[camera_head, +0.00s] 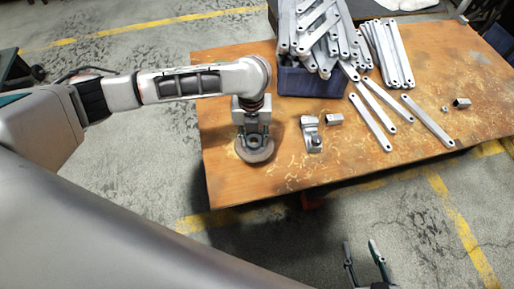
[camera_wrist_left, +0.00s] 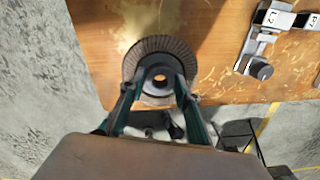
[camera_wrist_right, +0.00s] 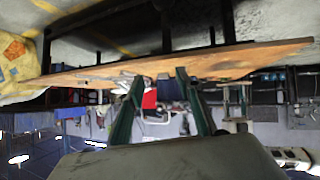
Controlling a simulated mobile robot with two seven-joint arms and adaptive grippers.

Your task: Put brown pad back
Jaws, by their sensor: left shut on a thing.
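The brown pad is a round grey-brown disc with a ridged rim and a centre hole (camera_head: 250,156); it also shows in the left wrist view (camera_wrist_left: 150,47). It is at the left front part of the wooden table (camera_head: 228,185). My left gripper (camera_head: 253,138) points down and is shut on the disc, its fingers at the near side of the hole in the left wrist view (camera_wrist_left: 156,90). Whether the disc touches the tabletop is hard to tell. My right gripper (camera_head: 361,246) is open and empty, off the table's front edge; its spread fingers show in the right wrist view (camera_wrist_right: 160,76).
A blue crate (camera_head: 299,82) heaped with galvanized bars stands at the back. Loose bars (camera_head: 371,123) lie right of it. A small metal clamp-like fixture (camera_head: 311,133) and a small block (camera_head: 334,119) sit right of the disc. Bare tabletop lies at the front.

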